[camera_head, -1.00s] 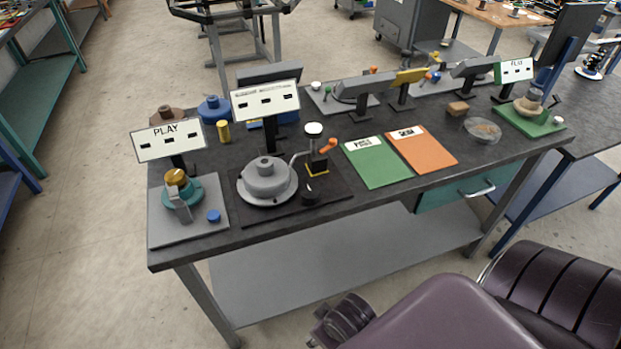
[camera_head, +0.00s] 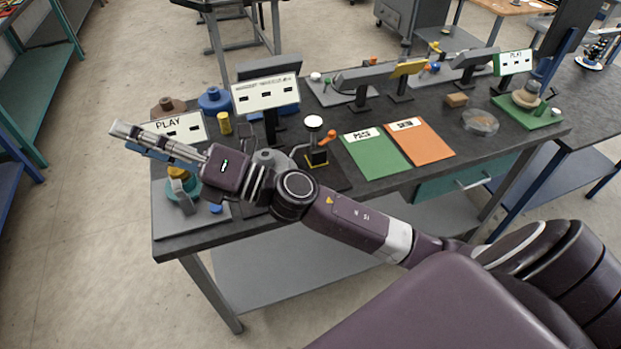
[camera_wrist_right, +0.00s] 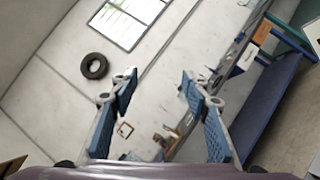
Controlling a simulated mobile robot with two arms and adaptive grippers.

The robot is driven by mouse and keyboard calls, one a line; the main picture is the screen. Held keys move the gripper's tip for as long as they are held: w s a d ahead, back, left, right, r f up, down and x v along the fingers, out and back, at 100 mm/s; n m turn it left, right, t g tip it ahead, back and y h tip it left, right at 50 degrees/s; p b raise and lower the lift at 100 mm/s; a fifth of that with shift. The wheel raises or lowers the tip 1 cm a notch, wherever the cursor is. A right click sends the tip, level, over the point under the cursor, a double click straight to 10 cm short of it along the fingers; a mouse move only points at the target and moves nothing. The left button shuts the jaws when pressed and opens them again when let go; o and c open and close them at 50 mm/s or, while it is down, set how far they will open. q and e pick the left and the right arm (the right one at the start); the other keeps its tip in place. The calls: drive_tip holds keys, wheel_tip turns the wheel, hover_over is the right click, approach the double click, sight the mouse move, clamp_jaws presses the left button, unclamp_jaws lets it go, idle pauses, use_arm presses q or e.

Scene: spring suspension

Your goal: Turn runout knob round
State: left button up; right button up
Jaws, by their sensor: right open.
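My right gripper (camera_head: 128,138) reaches in from the right in the head view, above the left end of the bench and in front of the PLAY sign. It is open and empty. In the right wrist view its two blue-padded fingers (camera_wrist_right: 160,95) stand apart with nothing between them. The grey round fixture with a hub (camera_head: 264,158) is mostly hidden behind my wrist. A dial post with a white top and orange lever (camera_head: 314,135) stands to its right. I cannot read which part is marked as the runout knob. My left gripper is not in view.
The teal fixture with a yellow top (camera_head: 178,176) and a blue knob (camera_head: 215,208) lie under my gripper. Green (camera_head: 375,155) and orange (camera_head: 420,142) cards lie flat mid-bench. A sign on a post (camera_head: 265,95) stands behind my wrist. Floor left of the bench is clear.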

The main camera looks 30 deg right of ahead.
drive_tip(key=s+a+f+n+g+y, duration=0.25)
drive_tip(key=a+f+n+g, duration=0.2)
drive_tip(key=n+g, duration=0.5)
drive_tip(key=n+g+h, duration=0.6)
drive_tip(key=n+h, duration=0.5)
drive_tip(key=h, duration=0.8)
hover_over(311, 183)
wheel_tip(311, 183, down, 15)
drive_tip(key=shift+f, duration=0.55)
wheel_tip(311, 183, down, 7)
drive_tip(key=shift+r+p, duration=0.1)
drive_tip(key=shift+p, duration=1.1)
